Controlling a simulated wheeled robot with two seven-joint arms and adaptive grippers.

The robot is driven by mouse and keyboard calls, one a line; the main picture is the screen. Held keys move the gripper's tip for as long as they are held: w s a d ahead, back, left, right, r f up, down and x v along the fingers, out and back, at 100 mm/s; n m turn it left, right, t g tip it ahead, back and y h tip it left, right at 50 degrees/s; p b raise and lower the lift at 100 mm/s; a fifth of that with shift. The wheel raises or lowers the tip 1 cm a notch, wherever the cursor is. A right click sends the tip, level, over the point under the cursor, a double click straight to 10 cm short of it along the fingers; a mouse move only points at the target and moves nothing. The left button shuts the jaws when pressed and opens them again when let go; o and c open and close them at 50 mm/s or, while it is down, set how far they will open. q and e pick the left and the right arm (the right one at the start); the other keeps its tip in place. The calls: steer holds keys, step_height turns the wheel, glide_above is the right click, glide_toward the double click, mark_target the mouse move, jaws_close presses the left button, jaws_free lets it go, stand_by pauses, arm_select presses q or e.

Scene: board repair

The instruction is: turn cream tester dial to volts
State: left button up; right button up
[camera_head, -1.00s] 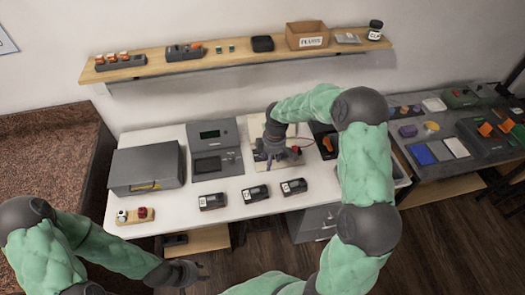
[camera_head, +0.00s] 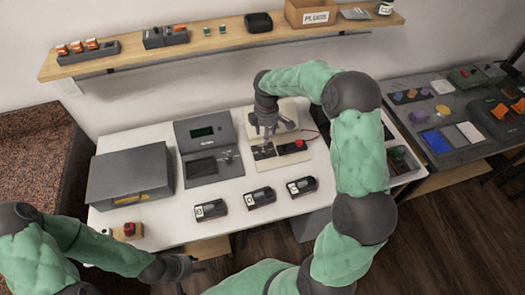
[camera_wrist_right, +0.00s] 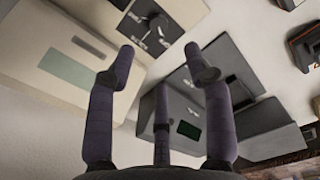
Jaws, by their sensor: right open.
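The cream tester (camera_head: 288,112) stands at the back of the white table, partly hidden by my right arm. The wrist view shows its cream case (camera_wrist_right: 40,35) with a greenish screen (camera_wrist_right: 72,67), and a black panel with a dial (camera_wrist_right: 150,22). I cannot read the dial's setting. My right gripper (camera_head: 266,140) hangs over the left side of the tester, fingers pointing down.
A grey tester (camera_head: 208,150) stands just left of the cream one, with a grey case (camera_head: 130,177) beyond it. Several black meters (camera_head: 260,198) line the table front. A shelf (camera_head: 210,45) runs above. A side bench (camera_head: 455,150) with coloured parts is at the right.

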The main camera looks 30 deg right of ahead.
mark_target(265, 152)
step_height(265, 152, down, 11)
steer(key=b, duration=0.3)
steer(key=shift+w+f, duration=0.15)
steer(key=shift+f, duration=0.05)
jaws_close()
